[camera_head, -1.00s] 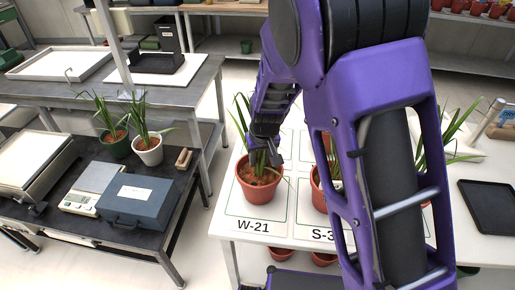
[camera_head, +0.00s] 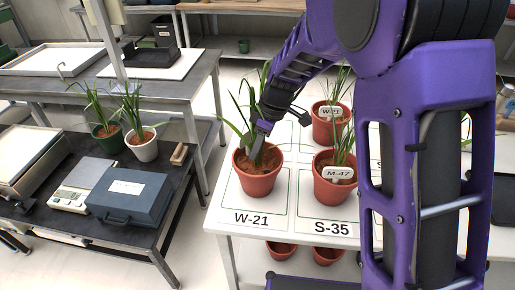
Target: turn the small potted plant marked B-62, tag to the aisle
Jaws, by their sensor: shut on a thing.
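A terracotta pot (camera_head: 257,184) with a leafy green plant stands upright on the place printed W-21, at the table's near left corner. My gripper (camera_head: 258,148) reaches down into this plant from the upper right, its fingers low among the leaves just above the soil. It is shut on the plant; the exact grip point is partly hidden by leaves and fingers. No tag reading B-62 is legible in view, and I see no tag on this pot.
A pot tagged M-47 (camera_head: 334,189) stands close right on place S-35. Behind it is a pot tagged W-21 (camera_head: 331,128). My arm hides the table's right part. A dark bench (camera_head: 180,185) at left holds a blue case (camera_head: 129,198), a scale (camera_head: 72,199) and two plants.

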